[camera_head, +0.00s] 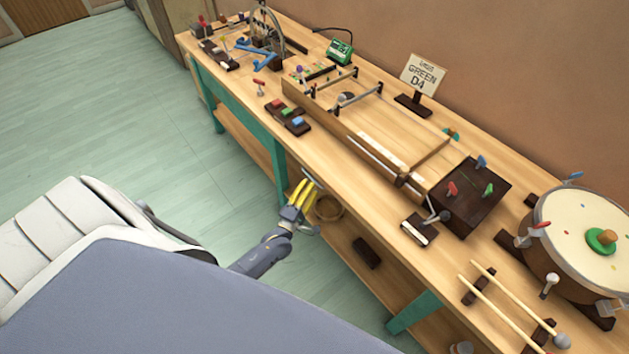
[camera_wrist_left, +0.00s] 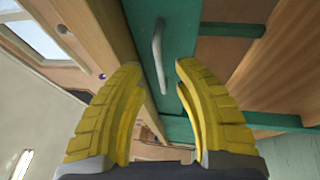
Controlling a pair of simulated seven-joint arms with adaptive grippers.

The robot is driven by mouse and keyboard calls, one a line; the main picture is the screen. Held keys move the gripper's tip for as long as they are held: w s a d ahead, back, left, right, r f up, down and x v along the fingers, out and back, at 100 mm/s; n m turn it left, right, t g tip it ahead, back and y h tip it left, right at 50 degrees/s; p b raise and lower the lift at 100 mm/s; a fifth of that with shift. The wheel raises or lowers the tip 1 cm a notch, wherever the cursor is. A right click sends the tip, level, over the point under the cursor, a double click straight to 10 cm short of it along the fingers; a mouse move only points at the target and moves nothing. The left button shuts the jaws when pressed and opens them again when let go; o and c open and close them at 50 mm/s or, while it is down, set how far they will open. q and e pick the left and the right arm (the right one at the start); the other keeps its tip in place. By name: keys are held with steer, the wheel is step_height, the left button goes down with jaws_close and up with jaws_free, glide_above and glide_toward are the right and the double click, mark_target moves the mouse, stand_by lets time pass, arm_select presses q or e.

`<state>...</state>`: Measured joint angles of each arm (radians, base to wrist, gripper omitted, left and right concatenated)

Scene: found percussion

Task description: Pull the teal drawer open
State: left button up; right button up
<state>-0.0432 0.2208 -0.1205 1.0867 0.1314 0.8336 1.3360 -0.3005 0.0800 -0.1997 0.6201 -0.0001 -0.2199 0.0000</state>
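In the left wrist view the teal drawer front (camera_wrist_left: 180,28) has a thin grey bar handle (camera_wrist_left: 158,50). My left gripper (camera_head: 305,184) is at the front edge of the workbench in the head view, low beside its top. In the left wrist view its yellow fingers (camera_wrist_left: 159,67) are spread apart, with the handle in the gap between their tips. I cannot tell whether either finger touches the handle. The drawer front is not clearly seen in the head view. My right gripper is not in view.
The wooden workbench (camera_head: 345,195) has teal legs and a lower shelf holding a coil (camera_head: 329,208) and a dark block (camera_head: 367,253). On top are a long wooden frame, a drum (camera_head: 585,240), two sticks and a sign (camera_head: 423,74). The floor at left is clear.

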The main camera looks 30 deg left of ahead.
mark_target(314, 180)
arm_select(q)
steer(key=shift+w+a+r, duration=0.1)
steer(key=shift+w+r, duration=0.05)
steer(key=shift+w, duration=0.75)
steer(key=shift+w+r, duration=0.15)
steer(key=shift+w, duration=0.75)
steer(key=shift+c, duration=0.4)
jaws_close()
